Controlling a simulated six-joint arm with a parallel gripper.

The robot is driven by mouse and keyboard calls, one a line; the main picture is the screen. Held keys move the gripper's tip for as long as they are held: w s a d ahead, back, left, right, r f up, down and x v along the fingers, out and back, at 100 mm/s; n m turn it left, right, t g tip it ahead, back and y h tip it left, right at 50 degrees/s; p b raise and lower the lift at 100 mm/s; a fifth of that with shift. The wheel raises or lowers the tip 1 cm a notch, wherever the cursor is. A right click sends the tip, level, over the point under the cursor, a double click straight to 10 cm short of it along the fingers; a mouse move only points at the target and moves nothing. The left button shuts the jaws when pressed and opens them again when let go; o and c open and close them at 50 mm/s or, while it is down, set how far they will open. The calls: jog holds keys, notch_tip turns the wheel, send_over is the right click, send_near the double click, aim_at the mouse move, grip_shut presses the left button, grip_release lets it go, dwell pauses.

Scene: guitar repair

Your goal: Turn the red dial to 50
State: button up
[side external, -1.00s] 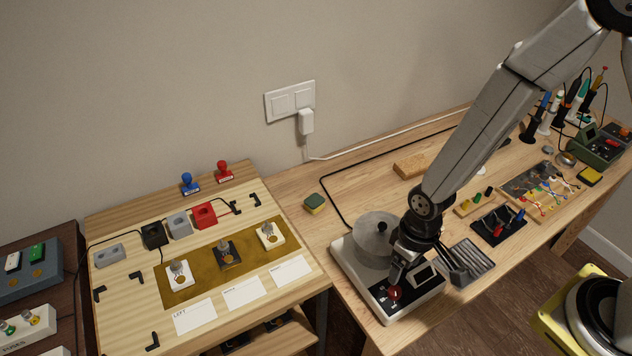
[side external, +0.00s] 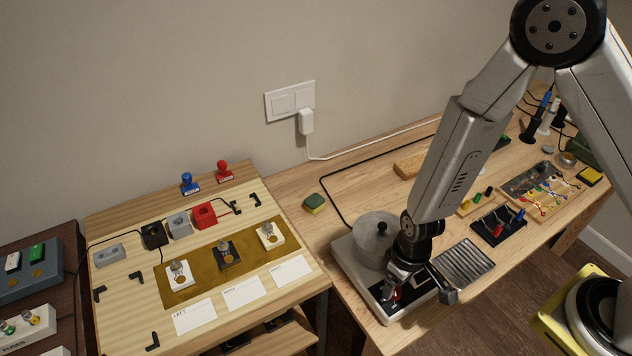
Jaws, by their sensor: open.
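The red dial (side external: 396,293) is on the dark front panel of a white device (side external: 361,284) with a round grey lidded pot (side external: 373,243) on top. My gripper (side external: 412,294) is low over the panel, right at the dial, with its fingers apart. One finger is by the dial's left side and the other is out to the right, near the device's edge. The gripper partly covers the dial, its panel and the display. I cannot read the dial's setting or tell whether a finger touches it.
A ribbed dark tray (side external: 463,263) stands close to the right of the device. A black tray with small tools (side external: 498,226) lies beyond it. The table's front edge is close to the device.

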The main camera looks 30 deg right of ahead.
jog(key=shift+f, duration=0.85)
jog(key=shift+f, duration=0.15)
jog(key=shift+c, duration=0.2)
grip_shut()
